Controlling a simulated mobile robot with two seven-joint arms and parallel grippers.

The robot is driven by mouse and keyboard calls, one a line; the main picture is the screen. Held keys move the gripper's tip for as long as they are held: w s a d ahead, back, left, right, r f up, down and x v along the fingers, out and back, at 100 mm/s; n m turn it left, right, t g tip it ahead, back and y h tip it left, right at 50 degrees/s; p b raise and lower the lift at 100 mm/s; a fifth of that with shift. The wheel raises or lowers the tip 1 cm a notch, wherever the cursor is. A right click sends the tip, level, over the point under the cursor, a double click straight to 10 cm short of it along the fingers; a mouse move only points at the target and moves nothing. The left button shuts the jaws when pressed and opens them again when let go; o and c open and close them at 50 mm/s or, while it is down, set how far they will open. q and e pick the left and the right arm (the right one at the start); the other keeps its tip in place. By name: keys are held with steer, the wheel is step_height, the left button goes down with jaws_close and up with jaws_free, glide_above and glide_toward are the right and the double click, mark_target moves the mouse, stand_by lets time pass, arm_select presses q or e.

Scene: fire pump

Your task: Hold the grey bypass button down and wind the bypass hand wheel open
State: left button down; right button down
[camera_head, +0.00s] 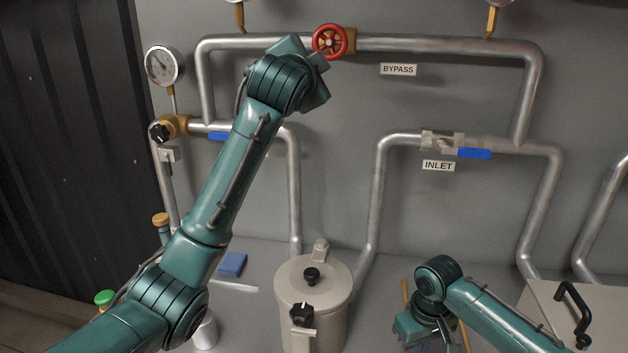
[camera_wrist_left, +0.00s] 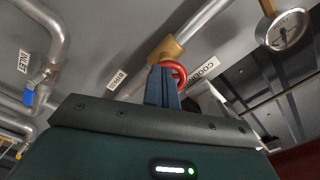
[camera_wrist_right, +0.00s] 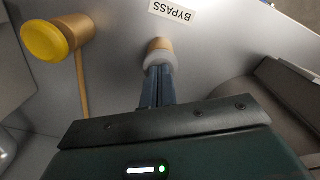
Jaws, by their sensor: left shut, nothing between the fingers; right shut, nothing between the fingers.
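The red bypass hand wheel (camera_head: 330,42) sits on the upper pipe, left of the BYPASS label. My left gripper reaches up to it; its shut, empty fingers (camera_wrist_left: 163,72) overlap the red wheel rim (camera_wrist_left: 180,72) in the left wrist view, and I cannot tell whether they touch it. The grey bypass button (camera_wrist_right: 158,59) on a brass base shows in the right wrist view, under a BYPASS label (camera_wrist_right: 171,11). My right gripper's shut, empty fingertips (camera_wrist_right: 158,69) are at the button's face and partly cover it; contact is not clear. In the head view the button is hidden.
A yellow knob (camera_wrist_right: 44,41) on a brass stem stands beside the button. A lidded grey pot (camera_head: 313,290) stands between my arms. A blue-handled inlet valve (camera_head: 474,154) and a gauge (camera_head: 163,65) are on the pipework. A grey box with a black handle (camera_head: 573,310) is at right.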

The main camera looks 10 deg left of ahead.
mark_target(330, 42)
arm_select(q)
steer(key=shift+s, duration=0.45)
steer(key=w+a+r+n, duration=0.1)
steer(key=w+n, duration=0.5)
steer(key=shift+a+r, duration=0.2)
steer(key=shift+a, duration=0.15)
stand_by(0.4)
steer(key=shift+d+r, duration=0.35)
stand_by(0.9)
